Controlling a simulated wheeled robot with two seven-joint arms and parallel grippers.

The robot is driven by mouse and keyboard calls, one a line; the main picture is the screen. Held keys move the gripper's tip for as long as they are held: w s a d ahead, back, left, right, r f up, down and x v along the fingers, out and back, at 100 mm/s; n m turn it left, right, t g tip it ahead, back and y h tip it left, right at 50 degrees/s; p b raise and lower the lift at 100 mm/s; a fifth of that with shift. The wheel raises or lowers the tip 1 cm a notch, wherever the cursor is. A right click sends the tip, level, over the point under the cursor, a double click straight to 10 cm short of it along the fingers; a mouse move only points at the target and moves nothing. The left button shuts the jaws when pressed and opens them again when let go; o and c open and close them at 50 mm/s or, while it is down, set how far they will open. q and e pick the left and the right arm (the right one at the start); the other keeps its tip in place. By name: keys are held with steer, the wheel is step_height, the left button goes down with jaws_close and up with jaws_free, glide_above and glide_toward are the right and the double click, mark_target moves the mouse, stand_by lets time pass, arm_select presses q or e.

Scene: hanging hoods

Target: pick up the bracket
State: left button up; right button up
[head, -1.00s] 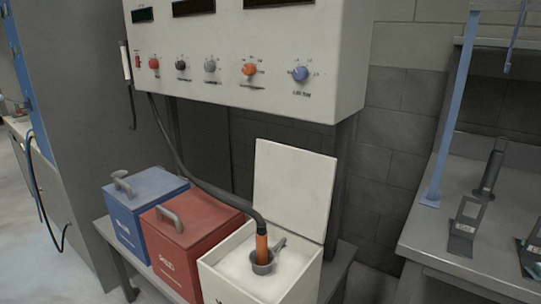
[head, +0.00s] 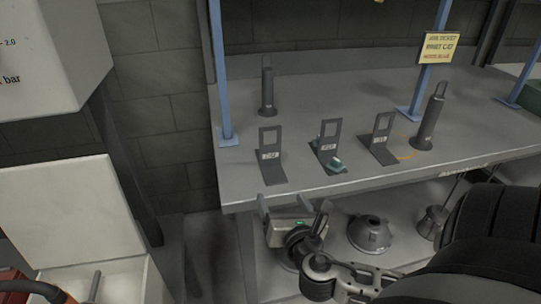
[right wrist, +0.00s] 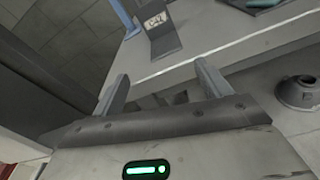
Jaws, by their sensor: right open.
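Three dark L-shaped brackets with pale labels stand on the grey bench: a left one (head: 270,154), a middle one (head: 328,148) and a right one (head: 381,139). The middle one has a teal item on its foot. The left bracket also shows at the top of the right wrist view (right wrist: 160,30), its label seeming to read C42. My right gripper (head: 284,200) is open and empty, just in front of the bench's front edge, nearest the left bracket and apart from it. Its two fingers (right wrist: 160,75) point toward the bench. My left gripper is out of view.
The bench (head: 450,150) carries two dark upright cylinders, one at the back left (head: 267,88) and one at the right (head: 430,118). Blue posts (head: 221,90) rise from it. Grey conical parts (head: 369,233) sit on the shelf below. An open white bin (head: 75,215) stands at left.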

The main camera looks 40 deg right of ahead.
mark_target(270, 149)
steer(key=w+d+r, duration=0.1)
steer(key=w+d, duration=0.1)
steer(key=w, duration=0.1)
steer(key=w+d+r+n+h, duration=0.1)
steer(key=w+d, duration=0.1)
steer(key=w, duration=0.1)
steer(key=w+d+r+n+t, duration=0.1)
steer(key=w+d, duration=0.1)
steer(key=w, duration=0.1)
steer(key=shift+w+r+p, duration=0.1)
steer(key=shift+r+p, duration=0.15)
steer(key=shift+p, duration=0.05)
steer(key=shift+r+x, duration=0.1)
steer(key=shift+x, duration=1.45)
steer(key=shift+r+x, duration=0.15)
steer(key=shift+x, duration=1.35)
steer(key=shift+c, duration=0.3)
steer(key=shift+r, duration=0.1)
steer(key=c, duration=1.4)
